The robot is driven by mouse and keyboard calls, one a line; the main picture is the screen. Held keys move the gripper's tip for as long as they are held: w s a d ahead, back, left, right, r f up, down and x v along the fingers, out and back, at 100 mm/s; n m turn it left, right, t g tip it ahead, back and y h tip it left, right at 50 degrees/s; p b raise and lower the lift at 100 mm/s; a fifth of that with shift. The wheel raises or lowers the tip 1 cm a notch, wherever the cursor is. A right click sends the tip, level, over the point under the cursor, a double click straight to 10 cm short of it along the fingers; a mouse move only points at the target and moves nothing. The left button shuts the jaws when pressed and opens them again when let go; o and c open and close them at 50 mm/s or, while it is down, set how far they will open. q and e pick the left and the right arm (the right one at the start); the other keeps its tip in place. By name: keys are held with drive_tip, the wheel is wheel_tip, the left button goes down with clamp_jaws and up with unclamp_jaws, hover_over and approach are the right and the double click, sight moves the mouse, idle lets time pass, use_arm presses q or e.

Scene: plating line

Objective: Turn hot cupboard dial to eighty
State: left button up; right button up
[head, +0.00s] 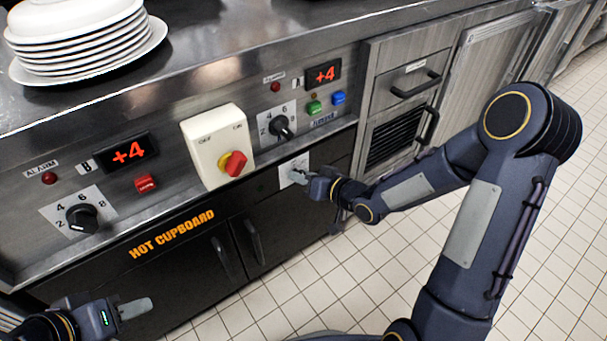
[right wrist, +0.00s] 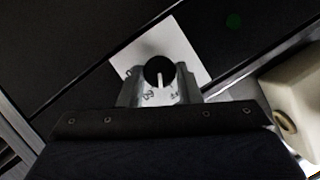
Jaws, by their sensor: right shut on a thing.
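The hot cupboard dial (right wrist: 152,67) is a round black knob with a white pointer line, on a white plate (right wrist: 176,46) in the right wrist view. The pointer runs down the picture, toward my palm. Small numbers stand around the knob, some partly covered by the fingers and too small to read surely. My right gripper (right wrist: 160,82) is shut on the dial, one finger on each side. In the head view my right gripper (head: 300,177) is at the dark front panel and hides the knob. My left gripper (head: 138,308) is at the lower left, away from the panel; its finger gap is unclear.
A red and yellow rotary switch (head: 233,164) on a cream box (head: 210,135) projects just left of my right gripper. Two other black dials (head: 82,218) (head: 281,127) sit on the steel panel above. Stacked plates (head: 85,45) stand on the counter. The tiled floor (head: 400,270) is clear.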

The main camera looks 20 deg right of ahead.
drive_tip(key=shift+w+d+f+m+t+y+p, duration=0.2)
drive_tip(key=shift+m+t+y, duration=0.55)
drive_tip(key=shift+m, duration=1.85)
drive_tip(key=shift+s+a+f+m+t+y+p, duration=0.25)
drive_tip(key=shift+m+y, duration=0.85)
drive_tip(key=shift+m, duration=1.5)
drive_tip(key=shift+w+d+f+m+t+y+b, duration=0.2)
drive_tip(key=shift+m+t+y, duration=0.6)
drive_tip(key=shift+m, duration=1.8)
drive_tip(key=o, duration=0.9)
drive_tip(key=shift+o, duration=0.2)
drive_tip(key=p+v, duration=0.1)
drive_tip(key=v, duration=0.7)
